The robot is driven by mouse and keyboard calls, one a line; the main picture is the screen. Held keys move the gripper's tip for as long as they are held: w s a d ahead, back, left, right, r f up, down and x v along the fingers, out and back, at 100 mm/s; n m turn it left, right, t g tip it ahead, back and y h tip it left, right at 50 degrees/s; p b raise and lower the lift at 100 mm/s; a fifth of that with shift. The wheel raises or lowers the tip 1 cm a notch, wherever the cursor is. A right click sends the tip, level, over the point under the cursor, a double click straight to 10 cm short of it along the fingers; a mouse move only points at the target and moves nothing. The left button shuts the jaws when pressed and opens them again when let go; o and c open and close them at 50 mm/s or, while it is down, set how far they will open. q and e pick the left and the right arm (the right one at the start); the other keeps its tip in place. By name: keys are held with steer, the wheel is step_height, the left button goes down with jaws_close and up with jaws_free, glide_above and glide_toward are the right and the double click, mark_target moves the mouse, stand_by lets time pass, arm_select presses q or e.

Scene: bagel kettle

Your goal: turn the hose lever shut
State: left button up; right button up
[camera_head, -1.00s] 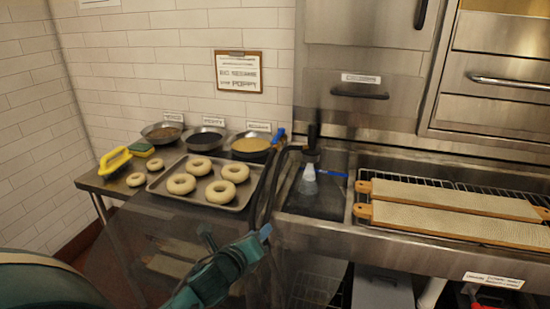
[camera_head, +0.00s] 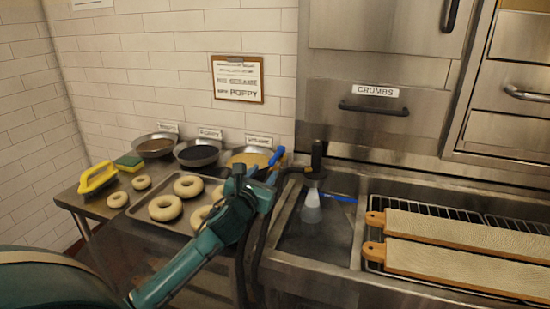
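A blue lever (camera_head: 277,156) stands at the back left corner of the sink, beside the yellow-filled bowl, where the black hose (camera_head: 257,245) runs. A second blue handle (camera_head: 340,198) lies at the sink, next to a black-handled nozzle (camera_head: 316,160) with a whitish cone below it; I cannot tell which blue part is the hose lever. My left gripper (camera_head: 256,178) appears open, with its fingers spread just below and in front of the back blue lever. I cannot tell whether it touches the lever. The gripper hides part of the tray and hose. My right gripper is not in view.
A tray (camera_head: 140,215) of bagels lies on the left counter. Behind it stand several topping bowls (camera_head: 153,145). A yellow brush (camera_head: 97,177) and a sponge (camera_head: 129,162) are at the left. Two long boards (camera_head: 465,233) lie on the rack at right.

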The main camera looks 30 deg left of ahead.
mark_target(274, 156)
arm_select(q)
steer(key=x, duration=0.9)
steer(key=shift+w, duration=0.15)
jaws_close()
